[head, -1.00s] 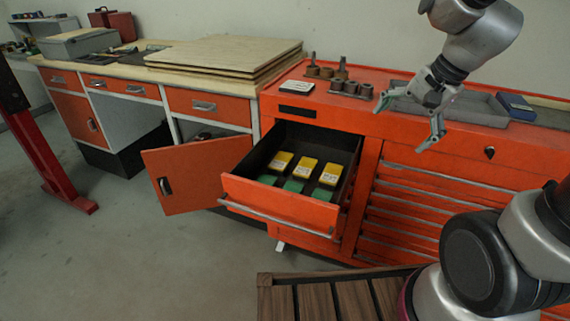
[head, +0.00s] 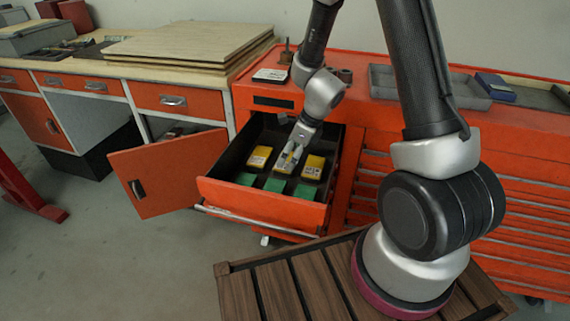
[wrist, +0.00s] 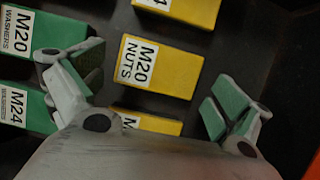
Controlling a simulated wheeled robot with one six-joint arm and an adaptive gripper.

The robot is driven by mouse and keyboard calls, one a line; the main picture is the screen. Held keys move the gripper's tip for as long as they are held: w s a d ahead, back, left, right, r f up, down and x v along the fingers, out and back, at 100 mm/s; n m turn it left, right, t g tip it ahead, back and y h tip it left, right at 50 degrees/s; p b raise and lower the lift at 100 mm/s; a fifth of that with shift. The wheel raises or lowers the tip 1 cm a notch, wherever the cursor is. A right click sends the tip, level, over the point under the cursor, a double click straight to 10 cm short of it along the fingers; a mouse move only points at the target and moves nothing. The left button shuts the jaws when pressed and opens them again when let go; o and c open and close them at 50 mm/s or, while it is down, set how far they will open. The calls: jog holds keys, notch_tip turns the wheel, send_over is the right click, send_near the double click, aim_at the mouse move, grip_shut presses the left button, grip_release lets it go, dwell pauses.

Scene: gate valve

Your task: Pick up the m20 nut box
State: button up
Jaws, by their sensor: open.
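The M20 nut box (wrist: 170,68) is yellow with a white label reading "M20 NUTS". It lies in the middle of the wrist view, inside the open drawer. In the head view it is the middle yellow box (head: 284,167), partly hidden by my gripper (head: 292,157). My gripper (wrist: 155,88) is open and empty above the boxes. In the wrist view its fingers stand apart to the left and right of the nut box, and neither visibly touches it.
Yellow boxes lie on either side of it (head: 260,157) (head: 313,166). Green washer boxes, including M20 washers (wrist: 30,32) and M24 washers (wrist: 22,105), sit closer to the drawer front (head: 262,207). The drawer's dark walls surround my gripper. A cabinet door (head: 165,173) hangs open at left.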

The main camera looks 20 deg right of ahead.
jog(key=shift+x, duration=1.4)
jog(key=shift+d, duration=0.1)
jog(key=c, duration=1.1)
